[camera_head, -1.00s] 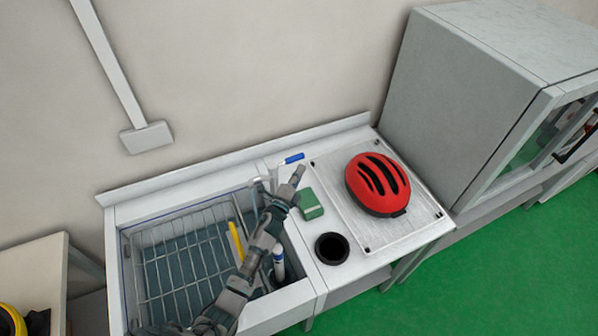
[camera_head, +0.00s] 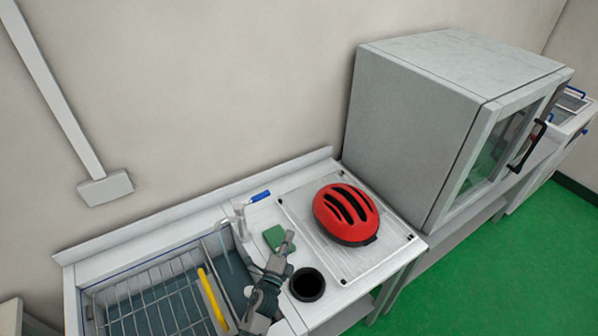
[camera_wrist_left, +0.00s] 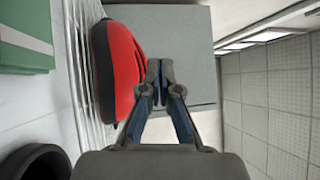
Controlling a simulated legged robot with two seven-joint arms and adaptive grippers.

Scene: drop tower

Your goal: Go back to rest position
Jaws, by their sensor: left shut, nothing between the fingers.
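My left gripper (camera_head: 287,242) is over the counter, between the green block (camera_head: 273,237) and the black cup (camera_head: 307,284). In the left wrist view my left gripper (camera_wrist_left: 160,72) is shut and empty, its fingertips together in front of a grey cabinet. The red helmet (camera_head: 346,213) lies on the white drainboard to the right of it. It also shows in the left wrist view as a red helmet (camera_wrist_left: 119,70) just left of the fingers, apparently apart from them. My right gripper is not in view.
A sink with a wire rack (camera_head: 150,305) and a yellow brush-like tool (camera_head: 212,300) is at the lower left. A faucet with a blue handle (camera_head: 260,196) stands behind the gripper. A large grey cabinet (camera_head: 410,120) stands at the right. Green floor (camera_head: 470,280) is clear.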

